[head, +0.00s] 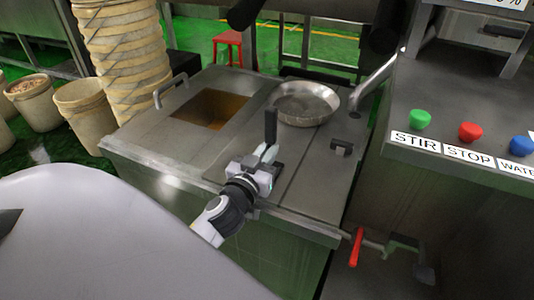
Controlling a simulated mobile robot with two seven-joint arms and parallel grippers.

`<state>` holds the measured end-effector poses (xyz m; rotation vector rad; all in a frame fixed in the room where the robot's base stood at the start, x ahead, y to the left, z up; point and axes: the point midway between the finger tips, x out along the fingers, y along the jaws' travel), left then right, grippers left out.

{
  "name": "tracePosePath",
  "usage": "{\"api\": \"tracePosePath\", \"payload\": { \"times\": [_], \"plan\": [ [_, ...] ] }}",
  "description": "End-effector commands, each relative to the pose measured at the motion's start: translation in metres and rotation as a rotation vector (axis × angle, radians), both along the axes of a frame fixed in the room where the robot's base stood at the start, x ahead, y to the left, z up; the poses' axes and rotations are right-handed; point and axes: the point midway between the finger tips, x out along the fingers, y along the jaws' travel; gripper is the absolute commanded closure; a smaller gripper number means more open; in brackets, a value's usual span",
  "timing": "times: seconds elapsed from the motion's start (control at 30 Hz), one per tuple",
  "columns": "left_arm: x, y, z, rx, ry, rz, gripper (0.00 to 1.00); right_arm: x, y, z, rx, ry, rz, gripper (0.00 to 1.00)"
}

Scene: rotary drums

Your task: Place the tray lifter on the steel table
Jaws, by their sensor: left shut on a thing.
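My left gripper (266,158) is over the front part of a steel-topped counter (165,145). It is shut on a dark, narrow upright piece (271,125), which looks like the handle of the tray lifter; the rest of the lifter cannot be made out. I cannot tell whether the held piece touches the counter. The counter looks like a steel table, but I cannot tell if it is the one named. My right gripper is not in view.
A round metal pan (304,103) lies on the counter behind the gripper. A rectangular opening with brown contents (212,109) is to the left. A control panel with STIR and STOP buttons (470,131) stands right. Stacked baskets (122,50) stand at the left.

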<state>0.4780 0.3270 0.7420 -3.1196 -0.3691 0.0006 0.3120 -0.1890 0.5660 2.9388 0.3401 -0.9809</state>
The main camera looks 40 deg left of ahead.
Motion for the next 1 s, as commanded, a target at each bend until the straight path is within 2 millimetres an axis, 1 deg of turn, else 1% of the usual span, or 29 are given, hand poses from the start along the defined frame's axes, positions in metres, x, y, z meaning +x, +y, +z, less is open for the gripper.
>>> {"api": "tracePosePath", "payload": {
  "times": [0.13,0.17,0.2,0.23,0.5,0.63,0.77,1.0],
  "plan": [
    [0.000,0.000,-0.004,-0.001,-0.002,0.000,1.00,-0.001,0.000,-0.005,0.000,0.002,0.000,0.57],
    [0.000,0.000,-0.003,-0.001,0.000,0.000,0.81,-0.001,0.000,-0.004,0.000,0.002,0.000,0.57],
    [0.000,0.000,-0.003,-0.001,0.000,0.000,0.68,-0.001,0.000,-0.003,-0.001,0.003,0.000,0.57],
    [0.000,0.000,-0.003,-0.001,0.000,0.000,0.62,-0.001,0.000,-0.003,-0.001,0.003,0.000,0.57],
    [0.000,0.000,-0.002,0.000,0.000,0.000,0.62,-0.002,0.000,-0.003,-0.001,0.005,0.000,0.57],
    [-0.001,0.000,0.002,0.001,0.000,-0.001,0.62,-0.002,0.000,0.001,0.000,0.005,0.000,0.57],
    [-0.016,-0.004,-0.002,-0.004,0.003,0.000,0.62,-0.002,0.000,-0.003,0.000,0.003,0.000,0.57],
    [-0.055,-0.013,-0.003,-0.004,0.003,0.002,0.62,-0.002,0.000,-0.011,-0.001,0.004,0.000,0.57]
  ]
}}
